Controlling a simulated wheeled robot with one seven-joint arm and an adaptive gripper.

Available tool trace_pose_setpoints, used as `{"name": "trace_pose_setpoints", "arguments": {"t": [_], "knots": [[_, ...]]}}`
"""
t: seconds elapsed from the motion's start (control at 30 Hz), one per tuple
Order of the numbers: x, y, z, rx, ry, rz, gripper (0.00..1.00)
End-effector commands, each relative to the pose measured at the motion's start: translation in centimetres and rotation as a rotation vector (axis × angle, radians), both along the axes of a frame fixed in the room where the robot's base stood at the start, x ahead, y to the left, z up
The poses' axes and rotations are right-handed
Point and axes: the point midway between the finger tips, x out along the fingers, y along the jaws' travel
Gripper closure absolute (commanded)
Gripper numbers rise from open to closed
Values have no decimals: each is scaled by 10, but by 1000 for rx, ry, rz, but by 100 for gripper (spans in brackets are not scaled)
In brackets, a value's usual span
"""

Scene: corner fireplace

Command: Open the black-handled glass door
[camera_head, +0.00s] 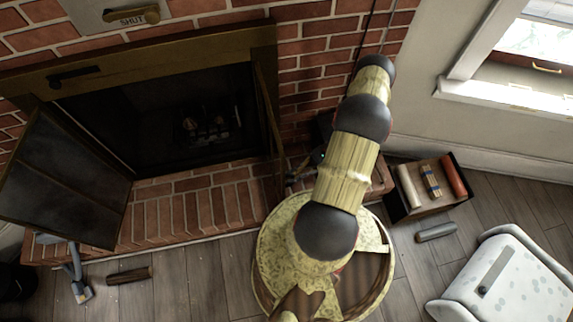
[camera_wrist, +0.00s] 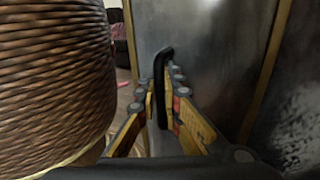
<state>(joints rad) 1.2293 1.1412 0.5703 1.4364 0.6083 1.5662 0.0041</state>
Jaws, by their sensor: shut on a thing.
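The fireplace has a brass frame (camera_head: 150,62) and two glass doors. The left door (camera_head: 62,178) stands swung wide open to the left. The right door (camera_head: 268,108) shows nearly edge-on in the head view, standing out from the opening. In the wrist view a grey glass panel (camera_wrist: 215,60) with brass edging fills the middle. Its black handle (camera_wrist: 161,90) stands upright between the fingers. My gripper (camera_wrist: 166,92) is shut on this handle. In the head view my arm hides most of the area around the gripper.
A raised brick hearth (camera_head: 185,212) runs before the fireplace. On the floor, a dark box (camera_head: 455,203) of rolls stands at right, near a spotted white seat (camera_head: 508,283). A small brush (camera_head: 78,283) and a log (camera_head: 128,276) lie at left. The floor between is mostly clear.

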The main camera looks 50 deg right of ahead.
Motion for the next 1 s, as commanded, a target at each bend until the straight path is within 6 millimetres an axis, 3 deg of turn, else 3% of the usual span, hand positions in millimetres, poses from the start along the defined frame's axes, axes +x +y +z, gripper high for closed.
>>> {"name": "trace_pose_setpoints", "arguments": {"t": [0.6,0.63,0.9,1.0], "knots": [[-2,-7,0,-1,0,-4,100],[-2,-7,0,-1,0,-4,91],[-2,-7,0,-1,0,-3,76],[-2,-7,0,-1,0,-3,76]]}}
